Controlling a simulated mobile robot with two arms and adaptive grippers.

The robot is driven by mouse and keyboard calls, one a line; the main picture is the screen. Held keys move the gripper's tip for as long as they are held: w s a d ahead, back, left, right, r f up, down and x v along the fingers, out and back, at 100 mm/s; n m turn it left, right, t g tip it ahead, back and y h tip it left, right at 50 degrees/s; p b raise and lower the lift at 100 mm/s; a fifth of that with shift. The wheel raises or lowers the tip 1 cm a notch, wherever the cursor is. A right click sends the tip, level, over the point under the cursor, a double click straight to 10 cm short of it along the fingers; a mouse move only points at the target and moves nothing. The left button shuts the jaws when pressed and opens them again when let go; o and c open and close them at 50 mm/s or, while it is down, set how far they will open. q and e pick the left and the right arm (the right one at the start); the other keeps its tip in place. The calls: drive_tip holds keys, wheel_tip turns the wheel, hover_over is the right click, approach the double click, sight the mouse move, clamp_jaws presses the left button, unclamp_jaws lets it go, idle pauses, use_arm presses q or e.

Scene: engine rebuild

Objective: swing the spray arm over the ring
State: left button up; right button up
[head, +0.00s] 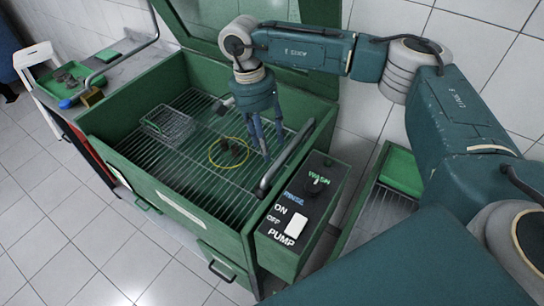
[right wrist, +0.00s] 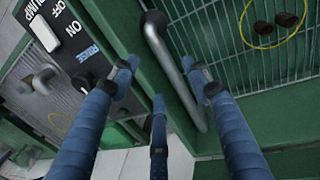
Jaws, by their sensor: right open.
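The spray arm is a bent grey tube (head: 288,157) lying along the right rim of the green wash tank (head: 172,204). The yellow ring (head: 211,157) lies on the tank's wire grate, around several small dark parts (head: 229,152). My right gripper (head: 267,146) is open and points down over the grate, just left of the tube in the head view. In the right wrist view the tube (right wrist: 174,68) passes between the spread blue fingers (right wrist: 160,84), and the ring (right wrist: 246,40) is at the upper right. I cannot tell whether any finger touches the tube. My left gripper is out of view.
A control box (head: 306,215) with a rinse/wash knob and pump switch is fixed to the tank's right side. A wire basket (head: 167,123) sits on the grate's left part. The raised lid (head: 200,22) stands behind. A green tray (head: 72,78) is on the left bench.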

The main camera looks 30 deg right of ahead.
drive_tip(key=p, duration=0.2)
hover_over(273, 170)
drive_tip(key=f, duration=0.4)
drive_tip(key=shift+w+a+f, duration=0.1)
drive_tip(key=shift+a+f, duration=0.05)
drive_tip(key=shift+a, duration=0.15)
drive_tip(key=f, duration=0.3)
drive_tip(key=shift+w+d, duration=0.1)
drive_tip(key=shift+d, duration=0.15)
drive_tip(key=shift+s+f+p, duration=0.2)
drive_tip(key=shift+f+p, duration=0.2)
drive_tip(key=shift+f, duration=0.6)
drive_tip(key=c, duration=0.8)
clamp_jaws()
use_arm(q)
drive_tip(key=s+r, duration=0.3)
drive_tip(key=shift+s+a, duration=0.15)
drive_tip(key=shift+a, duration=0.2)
